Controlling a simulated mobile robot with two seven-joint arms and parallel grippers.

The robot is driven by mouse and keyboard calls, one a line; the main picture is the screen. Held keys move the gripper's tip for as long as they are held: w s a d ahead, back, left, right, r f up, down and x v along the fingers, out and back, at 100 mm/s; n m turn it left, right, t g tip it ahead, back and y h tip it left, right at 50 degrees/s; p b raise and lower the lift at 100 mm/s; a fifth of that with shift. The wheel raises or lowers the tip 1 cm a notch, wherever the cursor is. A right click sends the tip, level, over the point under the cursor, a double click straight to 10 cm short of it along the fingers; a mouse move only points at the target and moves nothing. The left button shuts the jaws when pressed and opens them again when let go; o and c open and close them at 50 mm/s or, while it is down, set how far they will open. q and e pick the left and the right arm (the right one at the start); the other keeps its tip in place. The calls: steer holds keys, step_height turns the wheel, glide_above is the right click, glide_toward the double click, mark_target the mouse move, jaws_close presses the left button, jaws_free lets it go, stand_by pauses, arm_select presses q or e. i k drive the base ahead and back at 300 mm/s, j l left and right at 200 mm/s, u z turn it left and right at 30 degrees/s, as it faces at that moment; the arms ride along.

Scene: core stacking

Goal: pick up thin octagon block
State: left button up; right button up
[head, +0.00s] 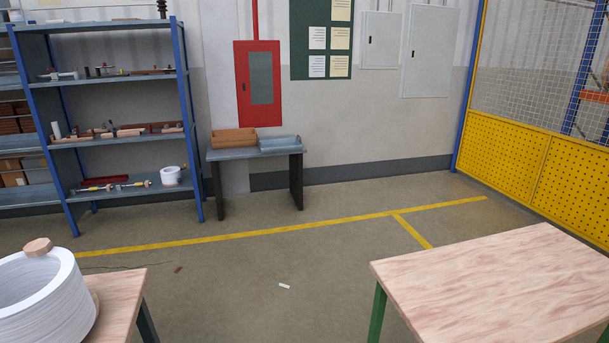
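A small light-wood block with flat, angled sides (38,247) shows in the head view at the far left; it looks like the thin octagon block. It appears at the far rim of a large white ring-shaped stack (62,300); I cannot tell whether it rests on the rim or stands behind it. The stack is cut off by the left edge of the picture. It stands on a wooden table (122,290) at the lower left. Neither of my grippers is in view.
A second wooden table (500,290) with green legs stands at the lower right, its visible top bare. Open floor (250,270) lies between the tables. A blue shelf (115,135), a small bench (254,154) and a yellow fence (545,165) stand farther back.

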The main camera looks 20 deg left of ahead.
mark_target(36, 249)
steer(key=i+u, duration=0.15)
steer(key=u, duration=0.3)
steer(key=i+u, duration=0.2)
steer(key=u, duration=0.2)
steer(key=i+l+u, duration=0.1)
steer(key=u, duration=0.35)
steer(key=i+l+u, duration=0.15)
steer(key=u, duration=0.25)
steer(key=i+l+u, duration=0.15)
steer(key=u, duration=0.3)
steer(key=i+l+u, duration=0.2)
steer(key=u, duration=0.2)
steer(key=i+l+u, duration=0.2)
steer(key=u, duration=0.25)
steer(key=i+l+u, duration=0.1)
steer(key=l+u, duration=0.3)
